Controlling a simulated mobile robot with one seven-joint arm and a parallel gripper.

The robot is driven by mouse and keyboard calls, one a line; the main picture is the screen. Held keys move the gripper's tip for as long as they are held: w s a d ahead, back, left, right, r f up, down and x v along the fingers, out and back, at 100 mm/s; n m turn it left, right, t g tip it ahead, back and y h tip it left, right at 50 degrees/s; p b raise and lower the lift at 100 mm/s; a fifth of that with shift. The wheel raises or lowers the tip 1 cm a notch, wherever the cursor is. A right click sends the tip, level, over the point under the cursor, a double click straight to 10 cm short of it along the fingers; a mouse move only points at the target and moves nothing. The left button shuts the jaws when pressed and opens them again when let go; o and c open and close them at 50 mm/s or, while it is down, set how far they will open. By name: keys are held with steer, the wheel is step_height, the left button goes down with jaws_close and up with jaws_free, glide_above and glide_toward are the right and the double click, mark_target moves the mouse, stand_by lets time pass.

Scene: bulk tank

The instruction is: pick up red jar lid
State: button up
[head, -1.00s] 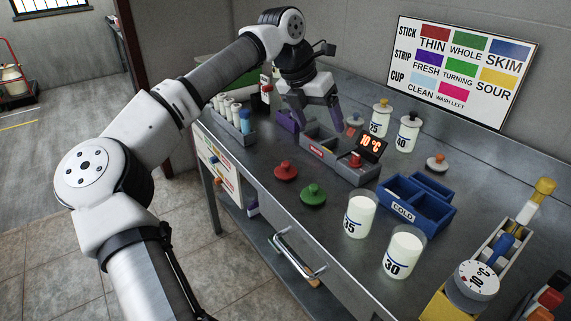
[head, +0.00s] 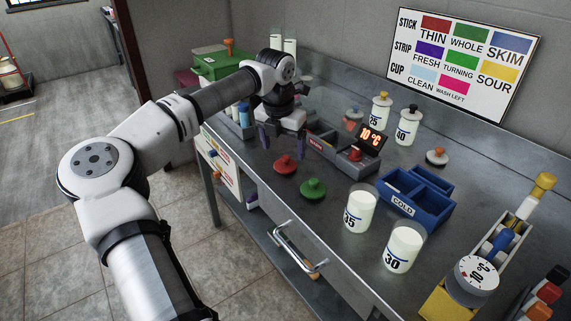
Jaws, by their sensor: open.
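The red jar lid (head: 286,164) lies on the steel bench near its front edge, with a knob on top. A green jar lid (head: 312,189) lies just to its right and nearer the front. My gripper (head: 283,150) points down, open and empty, with its purple fingers apart. It is above and behind the red lid in the picture, close to it. I cannot tell how high the fingertips are over the bench.
A blue COLD box (head: 410,203) and jars marked 35 (head: 359,211) and 30 (head: 403,250) stand further right. A green box (head: 219,67) stands at the far left.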

mark_target(286, 157)
steer(key=f, duration=0.3)
steer(key=f+p, duration=0.1)
steer(key=shift+w+d+f, duration=0.15)
steer(key=shift+w+d, duration=0.1)
steer(key=shift+d, duration=0.1)
steer(key=c, duration=1)
steer(key=shift+c, duration=0.2)
